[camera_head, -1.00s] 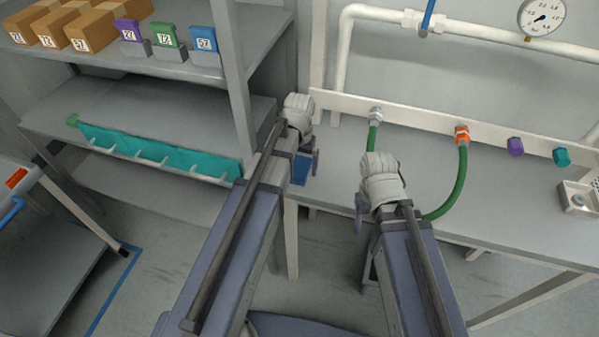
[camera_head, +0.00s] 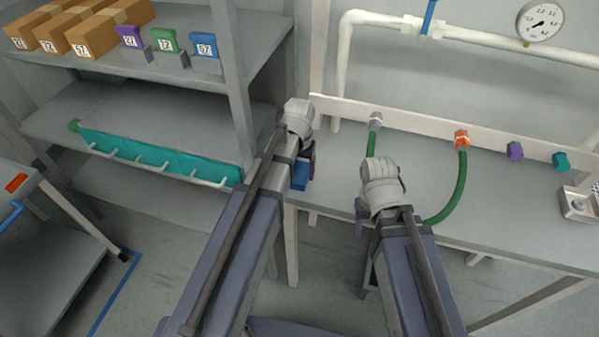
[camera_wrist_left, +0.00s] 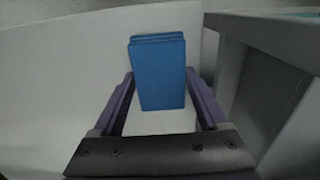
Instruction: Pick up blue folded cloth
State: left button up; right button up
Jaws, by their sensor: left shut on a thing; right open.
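The blue folded cloth (camera_wrist_left: 158,75) stands upright between the two purple fingers of my left gripper (camera_wrist_left: 159,80) in the left wrist view, with its folded layers showing at the top edge. In the head view the cloth (camera_head: 300,174) is a small blue patch at the bench's left end, partly hidden by my left wrist. My left gripper (camera_head: 307,162) is shut on it. My right gripper (camera_head: 361,216) is over the bench's front edge, open and apart from the cloth. Its fingers are mostly hidden by its wrist.
A grey shelf unit (camera_head: 237,95) stands just left of my left gripper, with boxes, labelled bins and a teal rack (camera_head: 160,160). Green hoses (camera_head: 461,185) hang from a fitting rail behind my right gripper.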

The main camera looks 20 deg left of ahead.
aim_at(299, 173)
pick_arm(q)
notch_tip(299, 173, up, 10)
jog(key=p, duration=1)
pick_arm(e)
notch_tip(299, 173, up, 10)
pick_arm(q)
jog(key=o, duration=0.8)
jog(key=c, duration=0.6)
jog(key=shift+c, duration=0.2)
pick_arm(e)
jog(key=shift+c, duration=0.5)
pick_arm(q)
jog(key=shift+s, duration=0.15)
pick_arm(e)
jog(key=shift+s+f, duration=0.1)
